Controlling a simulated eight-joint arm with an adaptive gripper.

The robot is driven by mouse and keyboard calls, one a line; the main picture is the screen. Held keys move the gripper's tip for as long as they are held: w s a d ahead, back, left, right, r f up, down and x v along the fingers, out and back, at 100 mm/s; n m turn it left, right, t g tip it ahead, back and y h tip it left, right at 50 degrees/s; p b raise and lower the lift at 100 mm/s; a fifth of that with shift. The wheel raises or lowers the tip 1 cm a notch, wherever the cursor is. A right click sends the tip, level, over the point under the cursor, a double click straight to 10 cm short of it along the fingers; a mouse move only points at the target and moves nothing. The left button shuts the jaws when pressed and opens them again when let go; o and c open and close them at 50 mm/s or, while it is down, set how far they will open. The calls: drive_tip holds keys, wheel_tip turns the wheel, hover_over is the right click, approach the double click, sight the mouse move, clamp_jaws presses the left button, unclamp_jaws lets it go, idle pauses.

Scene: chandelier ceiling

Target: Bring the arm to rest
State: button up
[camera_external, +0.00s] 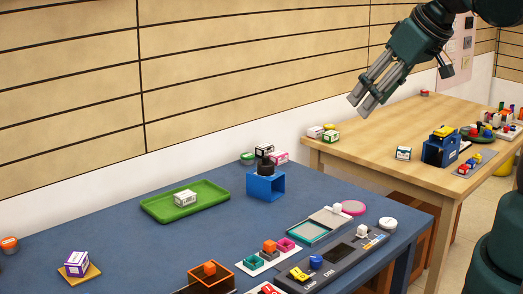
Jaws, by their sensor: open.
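My gripper (361,105) hangs from the upper right of the picture, high above the tables. Its fingers point down and to the left. They are apart, with nothing between them. It touches nothing. Part of my arm is cut off by the top edge.
The blue table (120,235) holds a green tray (158,211) with a white box (185,198), a blue open cube (265,186) with a black item on top, and a dark panel (345,257) with colored pieces. A wooden table (370,135) stands behind. A slatted wall (230,70) runs along the left.

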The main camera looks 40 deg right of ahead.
wheel_tip(320, 180, down, 6)
drive_tip(key=b, duration=0.6)
drive_tip(key=shift+f, duration=0.2)
idle(0.8)
